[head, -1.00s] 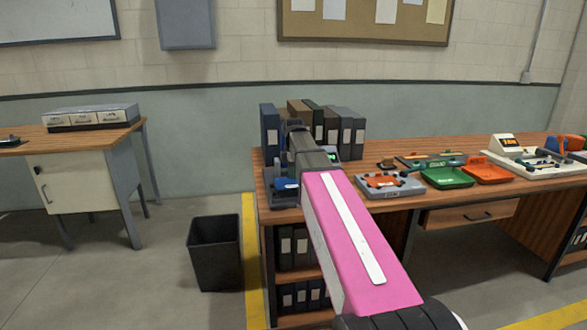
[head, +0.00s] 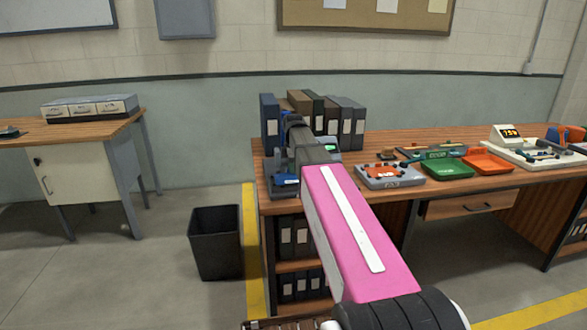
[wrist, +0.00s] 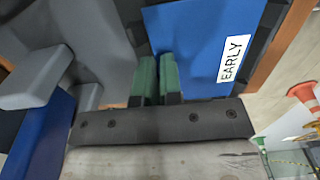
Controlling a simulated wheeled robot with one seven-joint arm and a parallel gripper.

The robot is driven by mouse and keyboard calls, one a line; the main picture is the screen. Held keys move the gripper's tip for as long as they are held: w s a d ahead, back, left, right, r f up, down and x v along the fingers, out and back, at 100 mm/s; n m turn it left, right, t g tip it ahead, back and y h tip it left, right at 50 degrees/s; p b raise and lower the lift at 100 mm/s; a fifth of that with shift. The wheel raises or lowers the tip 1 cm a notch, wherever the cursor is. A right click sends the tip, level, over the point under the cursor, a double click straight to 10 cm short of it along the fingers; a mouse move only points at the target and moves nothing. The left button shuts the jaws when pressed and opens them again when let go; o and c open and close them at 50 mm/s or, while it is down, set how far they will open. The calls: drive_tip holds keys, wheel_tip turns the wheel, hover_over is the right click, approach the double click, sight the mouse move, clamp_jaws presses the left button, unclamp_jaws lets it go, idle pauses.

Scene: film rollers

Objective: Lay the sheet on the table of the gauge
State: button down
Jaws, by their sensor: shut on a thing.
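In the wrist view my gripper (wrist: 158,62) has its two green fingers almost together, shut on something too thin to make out. No sheet can be clearly seen. Behind the fingertips is a blue surface (wrist: 185,35) with a white label (wrist: 235,57) reading EARLY. In the head view my arm reaches to the left end of the bench, and my gripper is mostly hidden there among dark parts. A grey instrument with a small green display (head: 333,147) stands there, partly behind my arm. A white instrument with a lit readout (head: 509,133) stands at the right; I cannot tell which is the gauge.
Several binders (head: 347,118) stand behind my gripper. A grey tray (head: 390,183), a green tray (head: 448,171) and an orange tray (head: 489,166) lie along the bench (head: 375,143). A black bin (head: 214,242) stands on the floor to the left.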

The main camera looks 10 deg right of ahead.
drive_tip(key=shift+f, duration=0.1)
idle(0.6)
drive_tip(key=c, duration=0.8)
unclamp_jaws()
drive_tip(key=shift+r, duration=3.5)
